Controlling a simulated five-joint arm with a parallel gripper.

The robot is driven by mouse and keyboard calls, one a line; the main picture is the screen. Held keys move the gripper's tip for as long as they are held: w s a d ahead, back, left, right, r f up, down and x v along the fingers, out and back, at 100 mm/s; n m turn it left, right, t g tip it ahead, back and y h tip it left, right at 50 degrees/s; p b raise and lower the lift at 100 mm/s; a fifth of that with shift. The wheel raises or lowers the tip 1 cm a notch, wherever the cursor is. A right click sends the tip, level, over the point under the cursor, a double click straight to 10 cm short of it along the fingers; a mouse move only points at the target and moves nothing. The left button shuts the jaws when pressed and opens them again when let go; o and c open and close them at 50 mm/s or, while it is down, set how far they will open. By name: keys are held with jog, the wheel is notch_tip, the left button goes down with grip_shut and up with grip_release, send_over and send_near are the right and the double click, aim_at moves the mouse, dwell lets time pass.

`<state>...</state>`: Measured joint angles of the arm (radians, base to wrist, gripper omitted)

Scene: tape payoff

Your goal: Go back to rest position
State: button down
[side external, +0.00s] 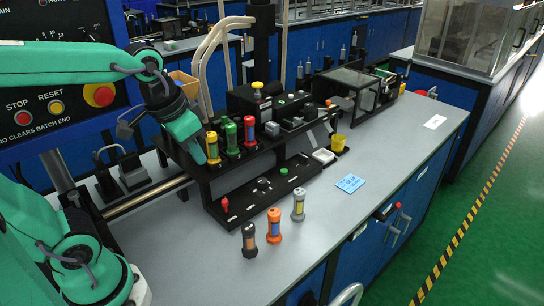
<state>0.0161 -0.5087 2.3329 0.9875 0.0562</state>
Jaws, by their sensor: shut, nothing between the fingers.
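My gripper (203,160) is at the end of my green arm, left of centre in the side external view. It points down and to the right and is shut, with nothing visible in it. Its tip is close to the left of a yellow cylinder (213,148) standing in a black rack; I cannot tell whether they touch. A green cylinder (231,138) and a red cylinder (250,132) stand to the right of the yellow one.
Black (249,240), orange (274,226) and grey (299,204) cylinders stand on the bench front. A blue card (350,183) lies to their right. A control panel (55,75) rises behind my arm. The bench's right side (400,150) is mostly clear.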

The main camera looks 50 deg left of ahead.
jog(key=shift+s+a+f+n+t, duration=0.15)
jog(key=shift+s+t, duration=0.15)
jog(key=shift+s, duration=0.3)
jog(key=shift+s+n+t, duration=0.1)
jog(key=shift+s+t, duration=0.2)
jog(key=shift+s, duration=0.35)
jog(key=shift+s+a+f+n+t, duration=0.15)
jog(key=shift+s+t, duration=0.15)
jog(key=shift+s, duration=0.3)
